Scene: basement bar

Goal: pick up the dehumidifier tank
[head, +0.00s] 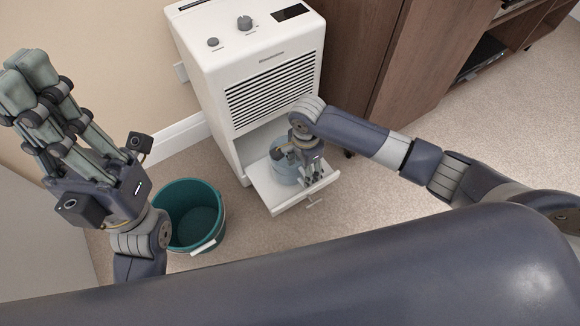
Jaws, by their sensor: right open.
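The white dehumidifier (238,65) stands against the wall, its lower bay open with a white tray-like front (268,192) sticking out. The dehumidifier tank (283,173), a pale blue translucent container, sits in this opening and is partly covered by my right gripper. My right gripper (312,175) points down at the tank's right side, open. I cannot tell whether its fingers touch the tank, as the hand hides them. My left gripper (25,82) is raised at the far left, well away from the tank; its fingers lie in line with the view.
A teal bucket (190,210) stands on the carpet left of the dehumidifier, close to my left wrist. A brown wooden cabinet (395,60) stands close on the right. The carpet (425,110) is clear farther right.

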